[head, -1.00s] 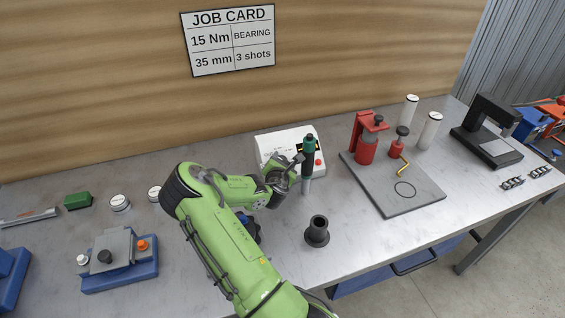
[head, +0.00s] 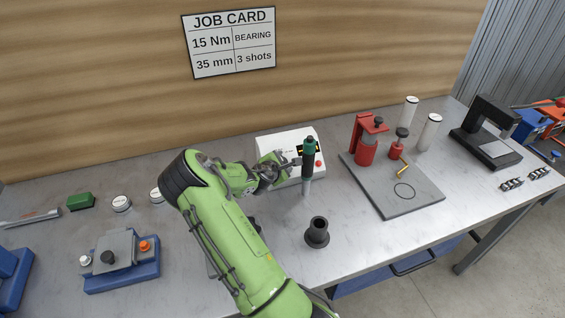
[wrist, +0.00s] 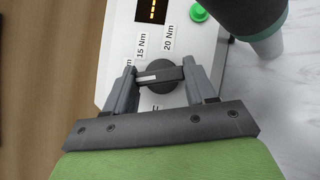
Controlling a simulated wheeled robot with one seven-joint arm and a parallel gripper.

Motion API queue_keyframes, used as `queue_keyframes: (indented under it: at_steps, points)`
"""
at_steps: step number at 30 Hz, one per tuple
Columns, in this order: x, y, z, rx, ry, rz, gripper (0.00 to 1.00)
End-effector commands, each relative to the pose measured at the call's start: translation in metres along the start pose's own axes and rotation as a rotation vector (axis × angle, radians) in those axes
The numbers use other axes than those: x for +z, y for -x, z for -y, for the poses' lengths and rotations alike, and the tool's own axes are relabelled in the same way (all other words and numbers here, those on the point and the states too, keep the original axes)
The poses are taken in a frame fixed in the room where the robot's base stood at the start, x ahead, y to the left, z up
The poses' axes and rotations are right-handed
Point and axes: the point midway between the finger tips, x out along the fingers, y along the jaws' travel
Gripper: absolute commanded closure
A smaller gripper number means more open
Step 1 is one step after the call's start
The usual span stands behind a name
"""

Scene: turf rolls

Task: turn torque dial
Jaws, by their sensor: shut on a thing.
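The torque dial (wrist: 160,86) is a round dark knob with a raised bar and a white pointer line, on the face of a white box (wrist: 115,60). Labels reading 15 Nm and 20 Nm stand beside it, with another partly hidden. The pointer line lies on the left half of the bar. My gripper (wrist: 160,78) is shut on the dial, one finger at each end of the bar. In the head view my gripper (head: 284,168) is at the front of the white box (head: 275,142) and hides the dial.
An upright dark tool with a green top (head: 310,146) stands close right of my gripper; its dark body shows in the wrist view (wrist: 245,12). A black flanged cup (head: 317,234) stands nearer. A grey plate with a red press (head: 365,140) lies right. A job card (head: 230,42) reads 15 Nm.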

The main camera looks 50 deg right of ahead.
Motion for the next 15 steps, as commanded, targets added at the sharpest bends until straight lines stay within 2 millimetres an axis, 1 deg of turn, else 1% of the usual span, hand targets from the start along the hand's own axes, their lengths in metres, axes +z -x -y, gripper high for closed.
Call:
queue_keyframes:
  at_steps: [1, 15]
  points:
    - [0.0015, 0.0004, -0.0026, -0.022, -0.037, 0.000, 0.75]
    - [0.0020, -0.0008, -0.0046, -0.279, -0.403, 0.001, 0.75]
